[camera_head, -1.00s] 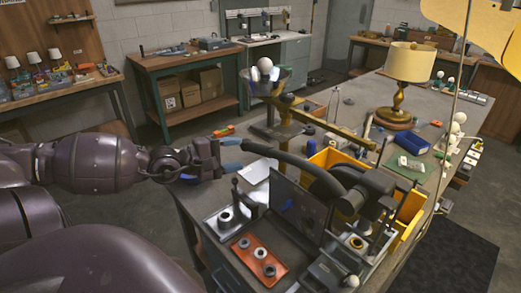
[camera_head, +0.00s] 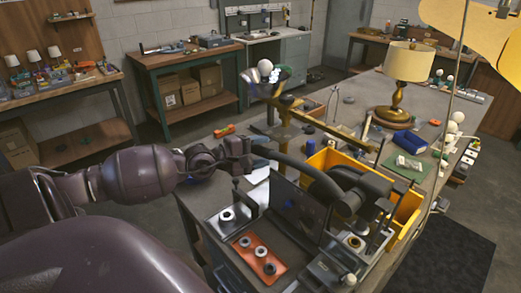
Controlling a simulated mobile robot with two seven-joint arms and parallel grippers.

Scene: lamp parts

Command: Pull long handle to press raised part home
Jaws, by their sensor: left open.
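My right gripper is not in view.
An orange tray with rings (camera_head: 245,255) and a grey fixture (camera_head: 227,215) lie left of the press. A yellow bin (camera_head: 325,158) stands behind it. A brass stand (camera_head: 283,125) and a lamp (camera_head: 406,75) are farther back. A cord (camera_head: 455,100) hangs at right.

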